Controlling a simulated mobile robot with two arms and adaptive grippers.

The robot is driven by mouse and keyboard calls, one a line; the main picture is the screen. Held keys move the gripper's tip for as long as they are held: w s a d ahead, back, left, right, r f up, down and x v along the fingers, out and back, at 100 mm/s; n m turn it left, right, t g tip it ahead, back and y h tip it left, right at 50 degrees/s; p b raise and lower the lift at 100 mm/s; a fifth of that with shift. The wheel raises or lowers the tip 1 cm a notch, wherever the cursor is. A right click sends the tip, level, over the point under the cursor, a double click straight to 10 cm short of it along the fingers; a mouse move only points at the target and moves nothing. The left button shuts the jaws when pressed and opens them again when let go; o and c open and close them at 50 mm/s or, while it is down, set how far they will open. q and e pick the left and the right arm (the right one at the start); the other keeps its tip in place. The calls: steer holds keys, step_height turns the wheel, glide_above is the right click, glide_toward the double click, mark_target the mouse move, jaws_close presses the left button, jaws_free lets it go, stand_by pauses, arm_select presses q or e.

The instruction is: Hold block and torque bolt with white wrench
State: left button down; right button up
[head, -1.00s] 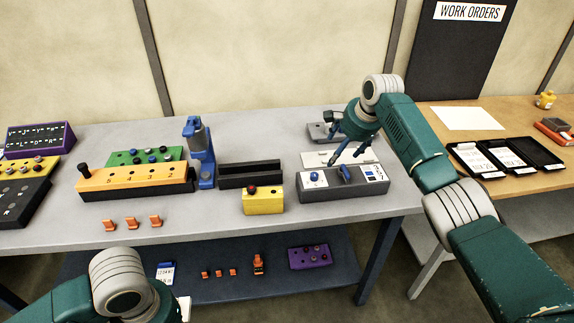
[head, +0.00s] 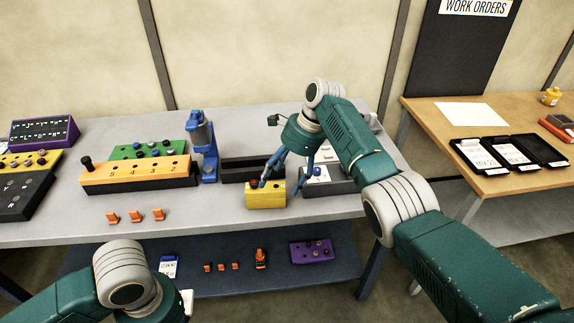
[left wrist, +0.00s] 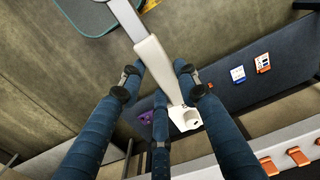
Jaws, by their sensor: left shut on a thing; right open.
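The small yellow block (head: 262,200) sits on the grey bench near its front edge, with a red bolt head (head: 254,184) on top. My right gripper (head: 285,187) points down at the block from behind and right. Its blue fingers are spread, one by the block's top and one off its right side; I cannot tell if they touch it. The white wrench (left wrist: 152,58) shows in the left wrist view, with its blocky head (left wrist: 187,118) out past the fingers. My left gripper (left wrist: 157,82) is shut on it.
A grey box with a blue knob (head: 317,171) is partly hidden behind the right gripper. A black channel (head: 238,172) and a blue stand (head: 205,150) are behind the block. Orange clips (head: 135,216) lie to the left. The front bench between clips and block is clear.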

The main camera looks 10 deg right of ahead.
mark_target(274, 189)
steer(key=shift+x, duration=2.7)
steer(key=shift+c, duration=0.2)
steer(key=c, duration=1.6)
steer(key=shift+o, duration=0.2)
